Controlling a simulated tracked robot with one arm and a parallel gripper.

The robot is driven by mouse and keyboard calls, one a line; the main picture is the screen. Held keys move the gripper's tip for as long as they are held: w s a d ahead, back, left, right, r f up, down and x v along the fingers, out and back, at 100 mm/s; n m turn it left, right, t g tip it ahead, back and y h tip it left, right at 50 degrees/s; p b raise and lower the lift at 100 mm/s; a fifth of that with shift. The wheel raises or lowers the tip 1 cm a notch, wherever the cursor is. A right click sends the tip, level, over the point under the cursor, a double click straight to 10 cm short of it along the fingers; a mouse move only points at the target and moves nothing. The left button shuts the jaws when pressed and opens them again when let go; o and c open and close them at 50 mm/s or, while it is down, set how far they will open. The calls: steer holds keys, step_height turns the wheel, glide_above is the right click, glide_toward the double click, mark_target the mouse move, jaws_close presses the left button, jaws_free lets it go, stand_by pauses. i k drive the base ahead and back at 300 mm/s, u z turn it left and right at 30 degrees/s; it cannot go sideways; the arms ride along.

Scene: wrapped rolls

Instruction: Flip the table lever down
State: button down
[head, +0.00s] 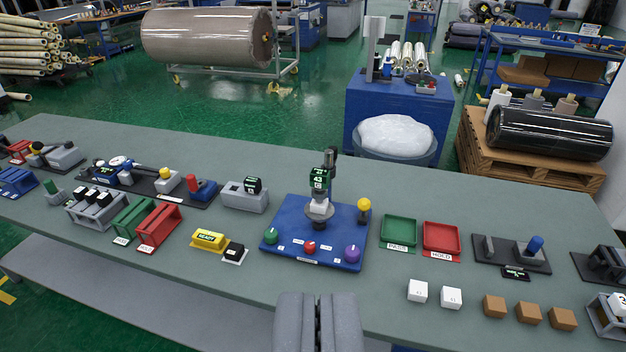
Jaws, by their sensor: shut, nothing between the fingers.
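My gripper (318,300) is at the bottom middle of the head view, in front of the bench's near edge. Its two grey fingers are together with nothing between them. A short lever with a blue knob (535,244) sticks up, slightly tilted, from a grey block on a dark base plate (489,252) at the right of the bench. I cannot tell which of these is the table lever. My gripper touches neither.
The grey-green bench (330,285) spans the view. Green (398,247) and red (442,252) trays, white cubes (418,290) and brown blocks (494,306) lie between the panel and the right end. A yellow box (209,240) and racks (157,227) stand left. Bench just ahead of my gripper is clear.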

mark_target(364, 205)
steer(key=i, duration=1)
